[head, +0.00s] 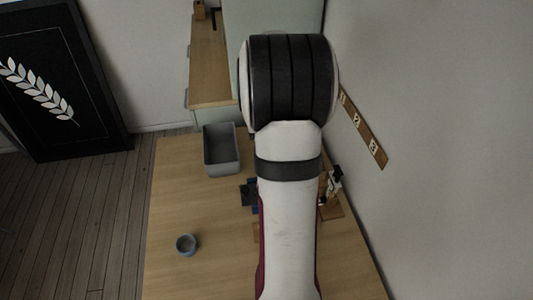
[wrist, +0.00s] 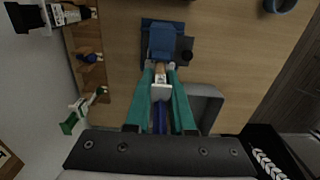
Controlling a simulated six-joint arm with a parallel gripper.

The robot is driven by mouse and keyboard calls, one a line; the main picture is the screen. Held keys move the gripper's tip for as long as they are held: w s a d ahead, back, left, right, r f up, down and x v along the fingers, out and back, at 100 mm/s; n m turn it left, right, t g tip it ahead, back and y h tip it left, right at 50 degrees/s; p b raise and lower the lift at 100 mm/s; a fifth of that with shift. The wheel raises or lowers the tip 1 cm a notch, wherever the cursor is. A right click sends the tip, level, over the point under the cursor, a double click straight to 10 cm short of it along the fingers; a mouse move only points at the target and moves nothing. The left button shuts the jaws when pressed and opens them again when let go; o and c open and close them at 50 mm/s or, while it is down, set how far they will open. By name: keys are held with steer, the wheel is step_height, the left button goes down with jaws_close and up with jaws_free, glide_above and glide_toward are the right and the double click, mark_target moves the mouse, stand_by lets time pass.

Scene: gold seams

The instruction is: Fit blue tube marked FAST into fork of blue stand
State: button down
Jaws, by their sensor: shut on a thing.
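The blue tube (wrist: 160,119) carries a white label band (wrist: 161,92) and a tan end; the lettering is too small to read surely. My gripper (wrist: 160,69) has teal fingers shut on it, one along each side. The blue stand (wrist: 163,40) lies straight beyond the fingertips in the wrist view, with a dark base and a round black knob beside it. The tube's tan end points at the stand; I cannot tell whether they touch. In the head view my arm hides the gripper, the tube and most of the stand (head: 254,210).
A grey bin (head: 221,163) stands at the table's back left, and a small blue-grey bowl (head: 187,245) at front left. A wooden rack (wrist: 90,75) with small items is at the left in the wrist view, near a black-and-white device (wrist: 62,14). The left tabletop is mostly clear.

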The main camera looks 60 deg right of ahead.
steer(key=shift+f, duration=0.15)
steer(key=c, duration=0.7)
jaws_free()
steer(key=shift+r, duration=6.5)
step_height(320, 180, up, 16)
steer(key=shift+s+a+f, duration=0.1)
steer(key=shift+a, duration=0.15)
